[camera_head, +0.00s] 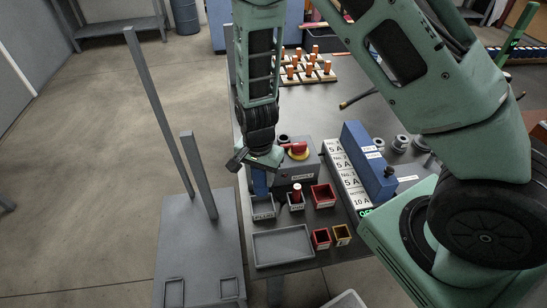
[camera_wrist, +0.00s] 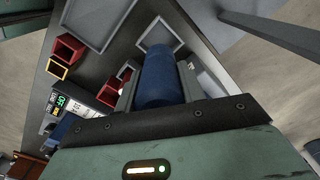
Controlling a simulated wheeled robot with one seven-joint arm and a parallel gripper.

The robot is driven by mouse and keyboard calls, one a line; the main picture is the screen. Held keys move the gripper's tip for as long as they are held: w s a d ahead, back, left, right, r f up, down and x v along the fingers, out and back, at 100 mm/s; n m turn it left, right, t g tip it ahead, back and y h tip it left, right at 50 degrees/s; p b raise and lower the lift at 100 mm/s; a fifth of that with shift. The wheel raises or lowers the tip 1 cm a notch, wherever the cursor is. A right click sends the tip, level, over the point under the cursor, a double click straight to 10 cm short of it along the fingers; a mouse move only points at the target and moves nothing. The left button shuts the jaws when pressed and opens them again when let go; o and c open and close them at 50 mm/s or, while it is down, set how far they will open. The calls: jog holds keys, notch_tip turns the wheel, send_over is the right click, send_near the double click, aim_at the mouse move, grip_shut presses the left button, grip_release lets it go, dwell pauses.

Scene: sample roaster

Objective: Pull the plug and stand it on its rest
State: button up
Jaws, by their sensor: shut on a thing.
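A blue cylindrical piece, apparently the plug (camera_head: 260,185), is between the fingers of my gripper (camera_head: 261,172). In the wrist view the blue piece (camera_wrist: 160,78) fills the gap between the two fingers of my gripper (camera_wrist: 160,92), which is shut on it. The piece looks upright in the head view. Its lower end is over or inside a small grey square holder (camera_head: 263,211) with a label. The holder's rim also shows in the wrist view (camera_wrist: 178,42). I cannot tell whether the piece touches the holder's floor.
Right of the holder are a pale box with a red peg (camera_head: 297,192), red boxes (camera_head: 323,195) and a yellow box (camera_head: 342,234). A shallow grey tray (camera_head: 283,246) lies in front. A grey unit with a red knob (camera_head: 298,150) and a blue bar (camera_head: 368,160) stand behind.

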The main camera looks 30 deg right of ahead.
aim_at(261, 189)
jog(key=shift+r, duration=0.1)
dwell(0.3)
jog(key=shift+f+b, duration=1.9)
jog(key=shift+f, duration=1.1)
jog(key=shift+f, duration=0.2)
jog(key=shift+f+b, duration=1)
jog(key=shift+f, duration=0.75)
jog(key=o, duration=1.2)
jog(key=shift+r, duration=0.1)
notch_tip(261, 189, up, 17)
jog(key=shift+r+p, duration=0.15)
jog(key=shift+p, duration=0.95)
